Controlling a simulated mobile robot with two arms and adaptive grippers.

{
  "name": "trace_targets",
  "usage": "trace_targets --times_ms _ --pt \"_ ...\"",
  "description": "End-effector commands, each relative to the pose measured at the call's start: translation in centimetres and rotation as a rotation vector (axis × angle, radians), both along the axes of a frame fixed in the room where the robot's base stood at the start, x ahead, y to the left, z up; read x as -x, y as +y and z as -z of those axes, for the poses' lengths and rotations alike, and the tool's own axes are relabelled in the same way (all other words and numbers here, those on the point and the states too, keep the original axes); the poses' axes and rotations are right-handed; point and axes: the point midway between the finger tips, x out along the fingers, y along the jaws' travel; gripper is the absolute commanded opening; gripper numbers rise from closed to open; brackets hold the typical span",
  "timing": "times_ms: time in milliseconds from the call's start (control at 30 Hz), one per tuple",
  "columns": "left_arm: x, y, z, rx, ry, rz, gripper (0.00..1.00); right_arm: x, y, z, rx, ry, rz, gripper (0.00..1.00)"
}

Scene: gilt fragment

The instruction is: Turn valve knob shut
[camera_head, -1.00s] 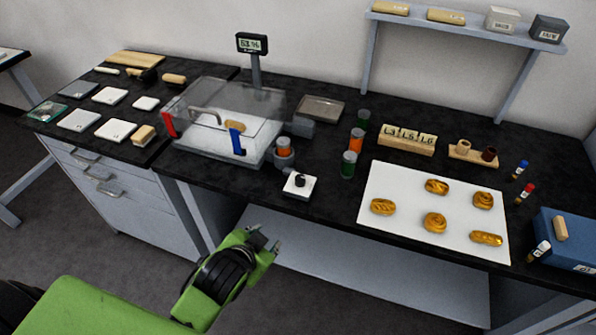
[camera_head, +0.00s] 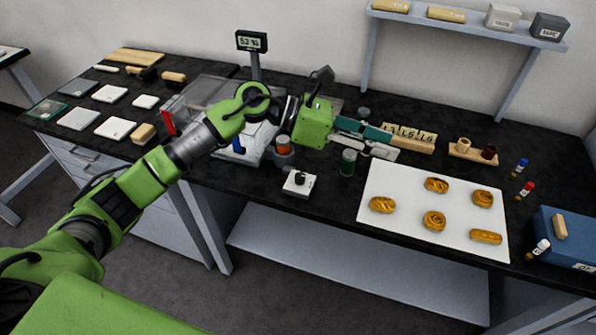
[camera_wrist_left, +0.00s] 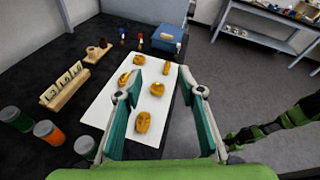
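The valve knob (camera_head: 299,179) is a small black knob on a white square base at the bench's front edge, left of the white mat. In the head view my left gripper (camera_head: 382,143) reaches over the bench, to the right of and beyond the knob, and does not touch it. In the left wrist view my left gripper (camera_wrist_left: 161,75) is open, its two teal-padded fingers apart and empty over the mat. The knob does not show in the wrist view. My right gripper is not in view.
A green jar (camera_head: 348,162) is below my gripper. The white mat (camera_head: 400,205) holds several golden pieces. A labelled wooden rack (camera_head: 420,141) is behind.

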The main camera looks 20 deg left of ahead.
Motion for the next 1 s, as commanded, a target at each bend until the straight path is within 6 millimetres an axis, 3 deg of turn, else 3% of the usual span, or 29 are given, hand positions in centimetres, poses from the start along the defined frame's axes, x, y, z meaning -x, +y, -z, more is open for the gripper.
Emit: trace_targets --times_ms 100,200,300,400,567,767,1000 --pt "-1.4 6.2 3.1 -0.344 -0.089 0.090 0.36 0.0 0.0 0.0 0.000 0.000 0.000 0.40" --pt "-2.1 12.1 4.7 -0.579 -0.102 0.144 0.36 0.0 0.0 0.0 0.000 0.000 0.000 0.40" --pt "-2.3 17.2 5.0 -0.750 -0.088 0.177 0.36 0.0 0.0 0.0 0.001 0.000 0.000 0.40" --pt "-2.2 20.7 4.9 -0.857 -0.066 0.195 0.36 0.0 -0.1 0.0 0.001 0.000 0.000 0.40" --pt "-2.0 22.6 5.2 -0.917 -0.045 0.209 0.36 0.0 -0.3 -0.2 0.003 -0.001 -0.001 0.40" --pt "-2.0 21.5 7.8 -0.917 -0.042 0.213 0.36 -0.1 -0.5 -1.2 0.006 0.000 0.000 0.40" --pt "-2.3 19.3 12.5 -0.913 -0.042 0.213 0.36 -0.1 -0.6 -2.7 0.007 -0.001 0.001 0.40"
